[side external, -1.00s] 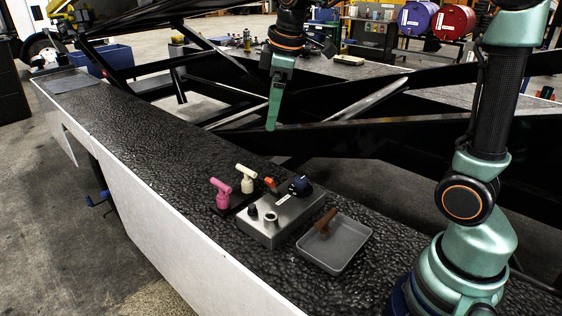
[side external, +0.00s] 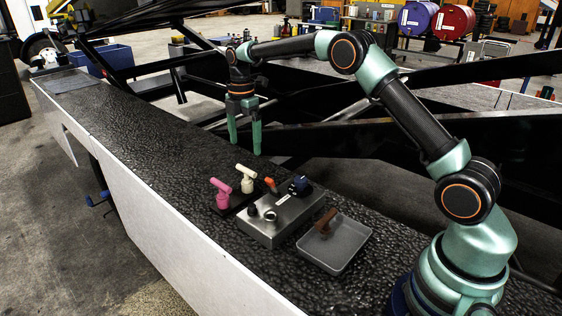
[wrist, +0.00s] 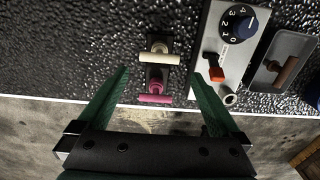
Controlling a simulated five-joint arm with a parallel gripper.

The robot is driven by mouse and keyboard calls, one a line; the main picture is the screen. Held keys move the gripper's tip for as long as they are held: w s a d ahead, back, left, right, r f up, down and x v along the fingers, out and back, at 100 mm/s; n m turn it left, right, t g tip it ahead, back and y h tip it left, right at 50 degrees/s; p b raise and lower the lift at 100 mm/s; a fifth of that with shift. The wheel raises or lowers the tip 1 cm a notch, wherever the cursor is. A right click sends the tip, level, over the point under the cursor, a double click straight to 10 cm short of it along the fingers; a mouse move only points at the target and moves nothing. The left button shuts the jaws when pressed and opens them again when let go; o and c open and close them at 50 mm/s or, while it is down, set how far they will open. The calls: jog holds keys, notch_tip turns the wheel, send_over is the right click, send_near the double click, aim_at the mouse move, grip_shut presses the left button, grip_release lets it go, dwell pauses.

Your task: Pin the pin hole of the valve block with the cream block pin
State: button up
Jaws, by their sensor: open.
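The cream block pin (side external: 247,177) stands upright in a dark holder (side external: 232,208), its crossbar on top. It also shows in the wrist view (wrist: 153,56). A pink pin (side external: 221,191) stands beside it in the same holder. The grey valve block (side external: 285,222) is to their right; it also shows in the wrist view (wrist: 202,68). A pale ring-shaped collar (side external: 271,216) with a dark opening, seemingly the pin hole, is on its top. My gripper (side external: 245,146) is open and empty, above and behind the pins. In the wrist view both pins appear between its fingers.
A grey tray (side external: 343,262) with a brown pin (side external: 325,221) lies to the right. The dark textured belt (side external: 150,150) is clear to the left.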

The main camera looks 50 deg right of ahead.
aim_at(246, 170)
notch_tip(246, 170, down, 10)
jog(key=shift+a, duration=0.1)
dwell(0.4)
jog(key=c, duration=1.1)
jog(key=shift+r, duration=0.2)
notch_tip(246, 170, up, 20)
jog(key=shift+f, duration=0.15)
